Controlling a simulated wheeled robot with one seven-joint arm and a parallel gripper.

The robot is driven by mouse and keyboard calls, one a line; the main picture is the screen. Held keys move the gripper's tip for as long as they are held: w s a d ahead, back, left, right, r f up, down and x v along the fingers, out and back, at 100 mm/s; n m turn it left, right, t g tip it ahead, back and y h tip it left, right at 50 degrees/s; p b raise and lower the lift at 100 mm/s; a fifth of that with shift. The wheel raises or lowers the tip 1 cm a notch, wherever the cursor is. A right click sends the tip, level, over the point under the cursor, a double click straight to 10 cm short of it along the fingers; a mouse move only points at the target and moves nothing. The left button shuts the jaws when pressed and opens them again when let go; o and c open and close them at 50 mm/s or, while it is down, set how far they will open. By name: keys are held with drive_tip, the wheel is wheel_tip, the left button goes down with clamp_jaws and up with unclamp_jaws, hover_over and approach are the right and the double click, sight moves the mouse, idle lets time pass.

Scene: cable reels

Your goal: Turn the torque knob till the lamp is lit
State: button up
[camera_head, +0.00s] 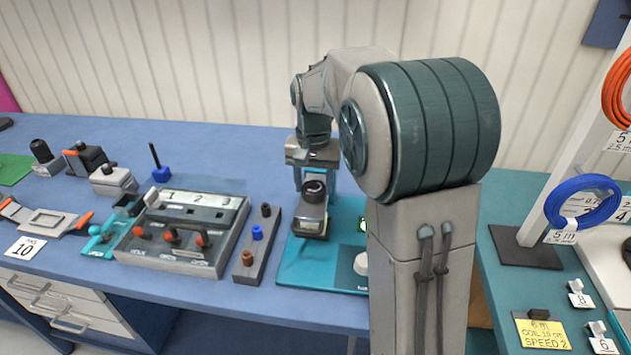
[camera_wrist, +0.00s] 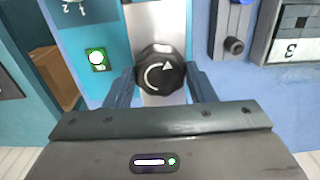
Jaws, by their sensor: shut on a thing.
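The torque knob (camera_wrist: 160,72) is black and round with a white curved arrow on its face. It sits on a silver body (camera_wrist: 153,25) on a teal base plate (camera_head: 300,272). My gripper (camera_wrist: 161,84) is shut on the knob, one finger on each side of it. In the camera_head view, the knob (camera_head: 314,189) shows below my wrist. The lamp (camera_wrist: 97,57) is a round spot in a green square left of the knob in the wrist view; it looks bright white. In the camera_head view, only a small green part of it (camera_head: 362,225) shows beside my arm.
A grey strip with several small knobs (camera_head: 256,245) stands left of the teal plate. Beyond it is a grey box (camera_head: 180,262) with red levers and numbered slots. A blue cable coil (camera_head: 582,203) hangs at the right. My arm hides part of the plate.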

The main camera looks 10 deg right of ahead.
drive_tip(key=shift+r, duration=0.1)
drive_tip(key=o, duration=1)
wheel_tip(320, 180, up, 14)
drive_tip(key=shift+f, duration=0.1)
drive_tip(key=s+f+n+t, duration=0.1)
drive_tip(key=s+f, duration=0.3)
drive_tip(key=s, duration=0.3)
drive_tip(key=s+f+n+t, duration=0.1)
drive_tip(key=s+f+n, duration=0.1)
drive_tip(key=s+f, duration=0.3)
drive_tip(key=s+f+n+t, duration=0.1)
drive_tip(key=s+f, duration=0.4)
drive_tip(key=s, duration=0.6)
drive_tip(key=shift+d+n, duration=0.3)
